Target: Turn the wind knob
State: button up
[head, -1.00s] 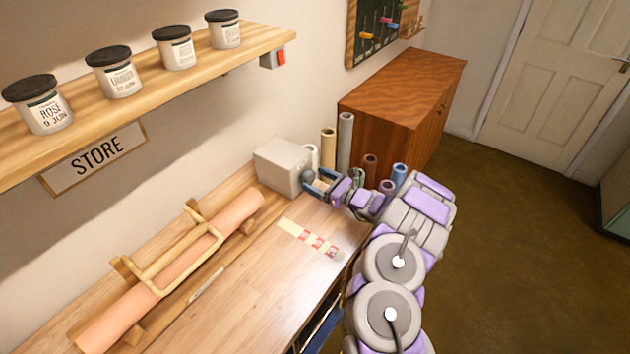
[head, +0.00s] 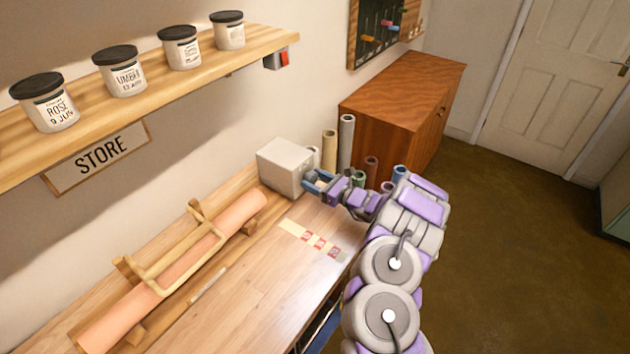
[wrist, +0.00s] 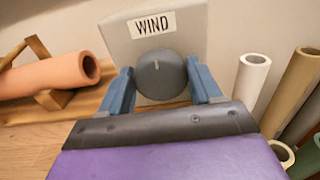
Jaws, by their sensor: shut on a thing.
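The wind knob (wrist: 160,74) is a dark grey round dial with a light mark near its top, in the middle of the wrist view. It sits on the front of a pale grey box (head: 284,166) under a label (wrist: 151,25) reading WIND. My gripper (wrist: 160,88) has one blue finger on each side of the knob and is shut on it. In the head view my gripper (head: 318,181) reaches the box's right face from the right, and the knob is hidden there.
A salmon roll (head: 180,265) lies in a wooden cradle at the left of the table (head: 255,285). Colour strips (head: 312,240) lie in front of the box. Several upright tubes (head: 346,140) stand behind and right of my gripper. A shelf (head: 150,85) with jars hangs above.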

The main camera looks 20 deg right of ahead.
jog(key=shift+c, duration=0.3)
jog(key=shift+w+d+m, duration=0.1)
jog(key=shift+m, duration=0.2)
jog(key=m, duration=0.8)
jog(key=shift+w+d+m, duration=0.1)
jog(key=shift+d+m, duration=0.05)
jog(key=shift+m, duration=0.15)
jog(key=m, duration=0.4)
jog(key=shift+f+m, duration=0.15)
jog(key=shift+m, duration=0.95)
jog(key=shift+f+m, duration=0.1)
jog(key=shift+m, duration=1)
